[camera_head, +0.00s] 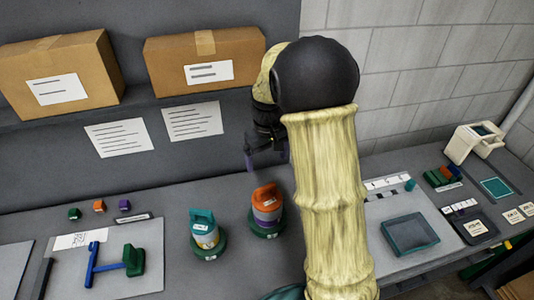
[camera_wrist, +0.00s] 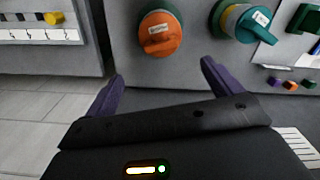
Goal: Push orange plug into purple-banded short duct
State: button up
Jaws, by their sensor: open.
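The orange plug (camera_head: 267,195) with its raised grip sits on top of the purple-banded short duct (camera_head: 268,213), which stands upright in a green base on the bench. I cannot tell how deep the plug sits. In the wrist view the orange plug (camera_wrist: 160,40) shows from above, beyond the fingertips, and hides most of the duct. My gripper (camera_head: 266,158) is above and slightly behind the plug in the head view, apart from it. Its two purple fingers (camera_wrist: 162,70) are spread wide with nothing between them.
A teal plug (camera_head: 202,217) on a yellow-banded duct (camera_head: 206,238) stands close to the left. Small green, orange and purple blocks (camera_head: 99,206) lie farther left, behind a board with blue and green tools (camera_head: 110,262). A dark tray (camera_head: 410,234) lies right of my arm. Cardboard boxes (camera_head: 205,62) sit on the shelf behind.

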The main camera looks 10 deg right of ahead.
notch_tip(320, 180, up, 3)
jog(key=shift+f, duration=0.1)
jog(key=shift+s, duration=0.1)
dwell(0.7)
jog(key=s+f+m+t, duration=0.1)
jog(key=s, duration=0.8)
jog(key=s+f+m+t, duration=0.1)
jog(key=s+f+m, duration=0.1)
jog(key=s, duration=0.7)
jog(key=shift+f+t+b, duration=0.3)
jog(key=shift+s, duration=0.1)
